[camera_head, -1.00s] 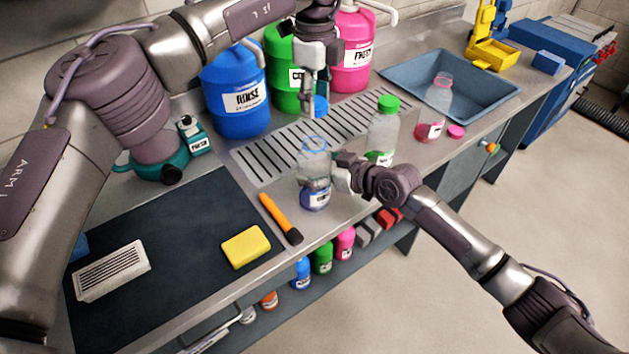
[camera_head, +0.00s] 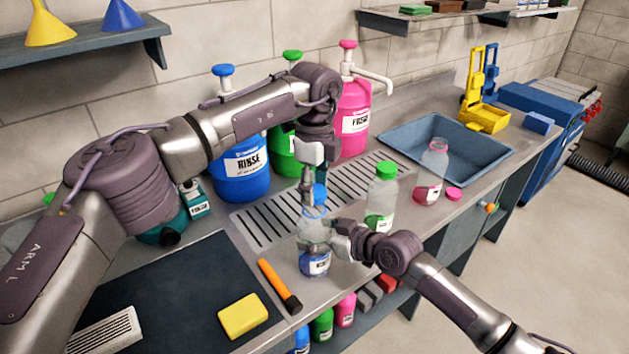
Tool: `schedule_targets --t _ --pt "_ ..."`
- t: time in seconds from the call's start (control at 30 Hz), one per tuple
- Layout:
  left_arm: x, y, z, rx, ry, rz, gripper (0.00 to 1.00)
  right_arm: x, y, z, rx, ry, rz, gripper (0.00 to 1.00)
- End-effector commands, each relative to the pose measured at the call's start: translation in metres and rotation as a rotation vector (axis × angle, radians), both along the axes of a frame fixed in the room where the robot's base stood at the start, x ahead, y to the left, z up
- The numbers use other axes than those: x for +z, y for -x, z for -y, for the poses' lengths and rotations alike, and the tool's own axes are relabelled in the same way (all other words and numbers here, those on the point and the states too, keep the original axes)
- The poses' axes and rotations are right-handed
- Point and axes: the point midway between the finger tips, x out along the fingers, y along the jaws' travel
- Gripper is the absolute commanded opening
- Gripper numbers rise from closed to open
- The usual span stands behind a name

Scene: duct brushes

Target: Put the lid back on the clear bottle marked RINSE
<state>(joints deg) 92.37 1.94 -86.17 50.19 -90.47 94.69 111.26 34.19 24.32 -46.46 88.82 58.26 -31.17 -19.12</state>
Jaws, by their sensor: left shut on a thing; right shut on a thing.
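The clear bottle (camera_head: 314,262) has some blue liquid at the bottom and a white label too small to read. It stands upright on the counter in front of the drain grate. My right gripper (camera_head: 334,241) is shut on its side from the right. My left gripper (camera_head: 310,196) points down above the bottle, shut on a blue lid (camera_head: 320,193). The lid appears just above the bottle's mouth and slightly to its right. I cannot tell whether they touch. The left fingers partly hide the lid.
A green-capped bottle (camera_head: 381,205) stands close to the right arm. Beyond it are an open pink bottle (camera_head: 432,170), a pink lid (camera_head: 453,194) and a sink (camera_head: 412,128). A blue RINSE canister (camera_head: 240,170) stands behind. An orange-handled tool (camera_head: 275,280) and yellow sponge (camera_head: 243,316) lie left.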

Motion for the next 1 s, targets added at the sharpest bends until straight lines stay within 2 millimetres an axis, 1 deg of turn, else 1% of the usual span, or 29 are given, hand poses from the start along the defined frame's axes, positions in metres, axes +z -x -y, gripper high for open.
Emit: schedule_targets --t 0.43,0.73,1.0 --pt "0.0 0.0 0.0 0.0 0.0 0.001 0.4 -0.001 0.0 0.0 0.0 0.001 -0.001 0.17" --pt "-0.016 0.0 0.0 0.0 0.0 0.0 0.4 -0.001 0.0 0.0 0.0 0.001 -0.001 0.17" --pt "-0.017 0.0 0.0 0.0 0.0 0.001 0.4 -0.001 0.0 0.0 0.0 0.001 -0.001 0.17"
